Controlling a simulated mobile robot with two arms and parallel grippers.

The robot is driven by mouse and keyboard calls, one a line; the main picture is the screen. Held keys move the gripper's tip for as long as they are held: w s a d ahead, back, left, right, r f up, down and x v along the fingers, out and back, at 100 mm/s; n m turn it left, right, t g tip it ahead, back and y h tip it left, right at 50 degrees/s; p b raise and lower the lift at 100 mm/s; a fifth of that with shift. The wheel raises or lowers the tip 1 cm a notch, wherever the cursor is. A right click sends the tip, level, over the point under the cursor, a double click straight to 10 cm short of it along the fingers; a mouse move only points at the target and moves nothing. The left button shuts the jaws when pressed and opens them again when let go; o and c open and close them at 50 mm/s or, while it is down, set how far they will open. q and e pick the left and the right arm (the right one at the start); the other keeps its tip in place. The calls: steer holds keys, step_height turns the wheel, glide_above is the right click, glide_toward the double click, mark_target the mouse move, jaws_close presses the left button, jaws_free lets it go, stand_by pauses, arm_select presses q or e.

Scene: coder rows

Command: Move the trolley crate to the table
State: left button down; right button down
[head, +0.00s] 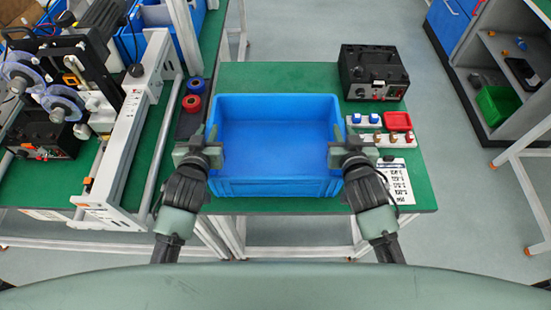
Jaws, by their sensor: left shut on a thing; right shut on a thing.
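The blue crate (275,187) is empty and upright over the green-topped table (270,76). I cannot tell whether its base touches the table top. My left gripper (209,147) is shut on the crate's left wall. My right gripper (343,147) is shut on its right wall. The crate looks level between my two arms. No trolley can be made out.
Red and blue spools (193,103) stand left. A machine frame (130,130) is further left. A shelf (505,70) stands at the right.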

arm_select(q)
steer(key=shift+a+f, duration=0.1)
steer(key=shift+f, duration=0.25)
arm_select(e)
steer(key=shift+f, duration=0.35)
arm_select(q)
steer(key=c, duration=1.3)
jaws_free()
steer(key=shift+s+r, duration=0.1)
steer(key=shift+r, duration=0.05)
arm_select(e)
steer(key=c, duration=1.3)
jaws_free()
steer(key=shift+s+r, duration=0.1)
steer(key=shift+r, duration=0.05)
steer(key=shift+s+r, duration=0.15)
steer(key=shift+s, duration=0.4)
arm_select(q)
steer(key=v, duration=1.2)
arm_select(e)
steer(key=v, duration=1.1)
